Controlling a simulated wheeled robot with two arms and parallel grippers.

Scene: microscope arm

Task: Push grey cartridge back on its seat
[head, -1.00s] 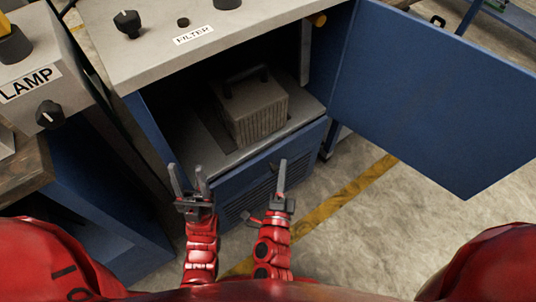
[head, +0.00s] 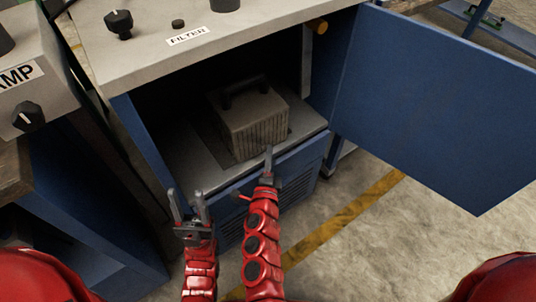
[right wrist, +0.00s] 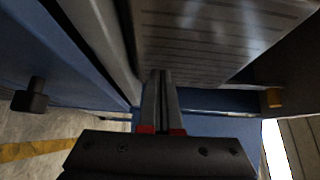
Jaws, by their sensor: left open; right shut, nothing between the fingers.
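The grey cartridge (head: 250,121), a ribbed box with a dark handle on top, sits upright on the light shelf inside the open blue cabinet. Its pleated front also fills the top of the right wrist view (right wrist: 215,35). My right gripper (head: 268,153) is shut and empty, its tips at the lower front of the cartridge. In the right wrist view its two fingers (right wrist: 160,85) lie together and point at the cartridge; I cannot tell whether they touch it. My left gripper (head: 186,208) is open and empty, in front of the cabinet and left of my right arm.
The blue cabinet door (head: 430,100) stands open to the right. The shelf (head: 190,165) has bare room left of the cartridge. The FILTER-labelled top (head: 175,45) overhangs the opening. A LAMP unit (head: 25,85) stands at the left.

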